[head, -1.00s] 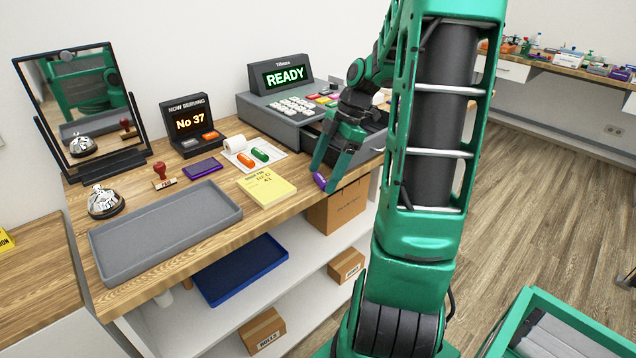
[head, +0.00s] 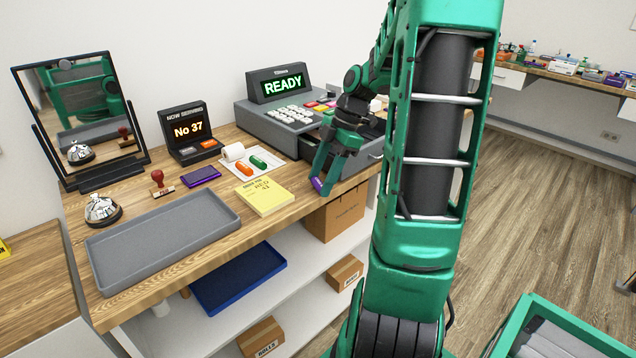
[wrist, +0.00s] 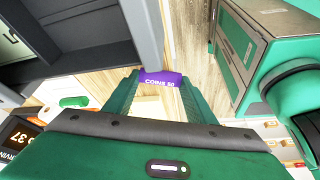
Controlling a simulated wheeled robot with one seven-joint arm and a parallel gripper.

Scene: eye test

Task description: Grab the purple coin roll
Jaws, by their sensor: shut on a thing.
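The purple coin roll (head: 317,185) is at the front edge of the counter in the head view, at the tips of my gripper (head: 323,183). In the wrist view the roll (wrist: 161,78), lettered "COINS 50", lies crosswise between the two green fingertips of my gripper (wrist: 160,84). The gripper is shut on it, with a finger at each end. In the head view the fingers hide part of the roll. I cannot tell whether it touches the counter.
The cash register (head: 282,118) with its open drawer (head: 362,150) stands right behind my gripper. A yellow pad (head: 264,196), a white sheet (head: 240,172) with orange and green rolls, and a grey tray (head: 165,240) lie to the left. A cardboard box (head: 335,215) stands below.

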